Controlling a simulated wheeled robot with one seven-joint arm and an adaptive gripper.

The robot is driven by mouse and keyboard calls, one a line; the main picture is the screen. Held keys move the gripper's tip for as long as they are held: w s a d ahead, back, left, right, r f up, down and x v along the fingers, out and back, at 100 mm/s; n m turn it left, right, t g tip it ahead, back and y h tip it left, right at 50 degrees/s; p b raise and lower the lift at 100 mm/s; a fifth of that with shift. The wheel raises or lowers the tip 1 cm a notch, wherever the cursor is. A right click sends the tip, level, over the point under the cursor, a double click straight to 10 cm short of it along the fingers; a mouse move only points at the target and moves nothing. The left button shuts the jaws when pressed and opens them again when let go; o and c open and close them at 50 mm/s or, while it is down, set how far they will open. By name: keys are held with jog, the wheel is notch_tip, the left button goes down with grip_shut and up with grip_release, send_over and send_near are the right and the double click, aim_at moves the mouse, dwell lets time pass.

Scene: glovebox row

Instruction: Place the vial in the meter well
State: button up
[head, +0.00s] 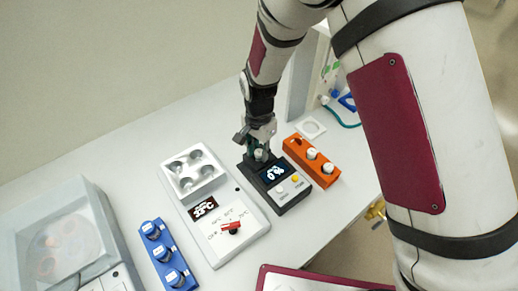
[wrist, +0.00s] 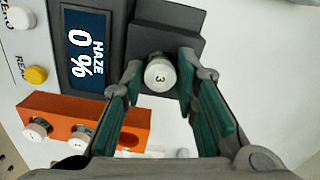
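The vial (wrist: 160,75) has a white cap marked 3 and is upright at the back end of the dark meter (wrist: 133,47). The meter also shows in the head view (head: 289,192), with a lit screen reading 0 % haze. My gripper (wrist: 162,68) points down over the meter's well end, with its teal pads close on both sides of the vial. The well opening and the vial's lower end are hidden under the cap and fingers, so I cannot tell how deep the vial sits.
An orange rack (head: 311,161) with white-capped vials stands right beside the meter. Left of it are a white heater unit (head: 242,212) with a red knob, a blue rack (head: 168,255) and a grey clear-lidded box (head: 66,245). A white square (head: 310,128) lies behind.

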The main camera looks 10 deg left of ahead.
aim_at(259, 152)
jog(key=shift+o, duration=0.4)
notch_tip(259, 152, up, 12)
jog(key=f+b, duration=0.1)
jog(key=d+r+n+t, duration=0.1)
jog(key=d+r, duration=0.8)
jog(key=r, duration=0.2)
jog(key=s+d+r+n+t, duration=0.2)
jog(key=s+d+r, duration=0.3)
jog(key=s+d, duration=0.4)
jog(key=s+d+r+n+t, duration=0.2)
jog(key=s+d+r+n, duration=0.1)
jog(key=s+d+r, duration=0.3)
jog(key=s+d, duration=0.2)
jog(key=d, duration=0.2)
jog(key=shift+s+d+t, duration=0.15)
jog(key=shift+s+t, duration=0.15)
jog(key=shift+s, duration=0.05)
